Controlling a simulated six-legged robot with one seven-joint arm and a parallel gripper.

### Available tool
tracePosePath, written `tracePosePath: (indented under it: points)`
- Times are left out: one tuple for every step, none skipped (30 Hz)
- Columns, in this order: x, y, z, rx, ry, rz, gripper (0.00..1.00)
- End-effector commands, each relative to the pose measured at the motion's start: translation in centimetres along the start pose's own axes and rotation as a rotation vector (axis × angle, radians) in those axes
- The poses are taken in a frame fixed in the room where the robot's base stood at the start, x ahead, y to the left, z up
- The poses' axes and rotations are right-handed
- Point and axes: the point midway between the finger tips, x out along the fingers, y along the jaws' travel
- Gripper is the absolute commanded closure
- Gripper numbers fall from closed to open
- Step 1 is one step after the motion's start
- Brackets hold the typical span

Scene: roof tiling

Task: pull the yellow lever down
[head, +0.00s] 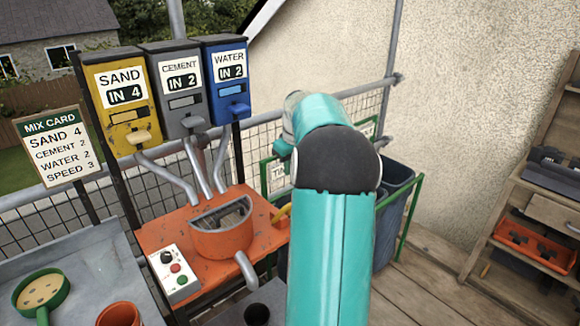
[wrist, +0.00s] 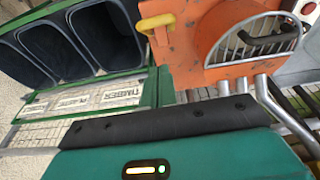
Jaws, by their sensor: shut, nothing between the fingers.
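A yellow lever (wrist: 157,22) sticks out from the side of the orange mixer (wrist: 215,45) in the wrist view. In the head view the yellow lever (head: 281,213) shows at the right side of the orange mixer (head: 160,235), partly covered by my arm. A yellow paddle (head: 139,136) also sits low on the yellow SAND box (head: 115,95). My gripper (wrist: 165,122) is shut and empty, seen as a dark edge across the lower wrist view, apart from the lever.
Grey CEMENT (head: 180,85) and blue WATER (head: 226,75) boxes stand beside SAND, with chutes to the mixer. Dark bins (head: 393,205) in a green frame (head: 411,215) stand to the right. A mix card (head: 60,150) is at left. Shelves (head: 540,190) stand far right.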

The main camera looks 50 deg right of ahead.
Motion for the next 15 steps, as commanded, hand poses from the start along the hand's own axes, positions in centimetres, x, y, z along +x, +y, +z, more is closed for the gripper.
tracePosePath:
  points:
    - [1.2, -0.1, 0.1, 0.0, -0.004, -0.005, 1.0]
    - [1.8, -0.1, 0.0, 0.0, -0.003, -0.005, 1.0]
    - [2.6, -0.2, 0.0, -0.001, -0.003, -0.005, 1.0]
    - [3.2, -0.2, -0.1, -0.002, -0.002, -0.004, 1.0]
    - [3.8, -0.2, -0.1, -0.002, -0.003, -0.004, 1.0]
    - [4.6, -0.2, 0.0, -0.002, -0.003, -0.005, 1.0]
    - [5.2, -0.2, -0.1, -0.002, -0.003, -0.004, 1.0]
    - [5.8, -0.2, 0.0, -0.002, -0.003, -0.004, 1.0]
    - [6.6, -0.2, 0.0, -0.002, -0.003, -0.004, 1.0]
    - [7.0, -0.2, 0.1, -0.001, -0.002, -0.004, 1.0]
    - [7.2, -0.1, 0.7, 0.0, -0.003, -0.003, 1.0]
    - [7.7, -0.2, 1.1, 0.0, -0.002, -0.003, 1.0]
    - [8.0, -0.2, 1.5, 0.0, -0.002, -0.003, 1.0]
    - [8.2, -0.2, 1.7, 0.0, -0.002, -0.003, 1.0]
    - [8.5, -0.1, 2.0, -0.001, -0.001, -0.002, 1.0]
